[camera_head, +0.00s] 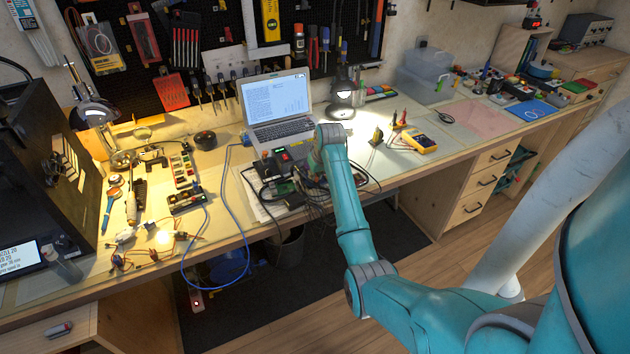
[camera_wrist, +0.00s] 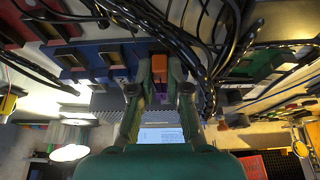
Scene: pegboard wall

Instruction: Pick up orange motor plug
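The orange motor plug (camera_wrist: 158,66) shows in the wrist view, upright between the two fingertips of my gripper (camera_wrist: 159,77). The fingers slant inward and their tips sit close against both sides of the plug, with no clear gap. A small purple part (camera_wrist: 162,96) shows just below it. The plug's far end lies by a blue block (camera_wrist: 95,58) and black cables, and I cannot tell if it is still seated. In the head view my gripper is over the electronics on the bench, largely hidden by my arm, and the plug cannot be made out.
Black cables (camera_wrist: 205,50) run close around the fingers. An open laptop (camera_head: 277,108) stands just behind the electronics, with a lit lamp (camera_head: 342,98) to its right. A yellow multimeter (camera_head: 420,141) lies right of my arm. A blue cable (camera_head: 229,200) loops over the bench's front edge.

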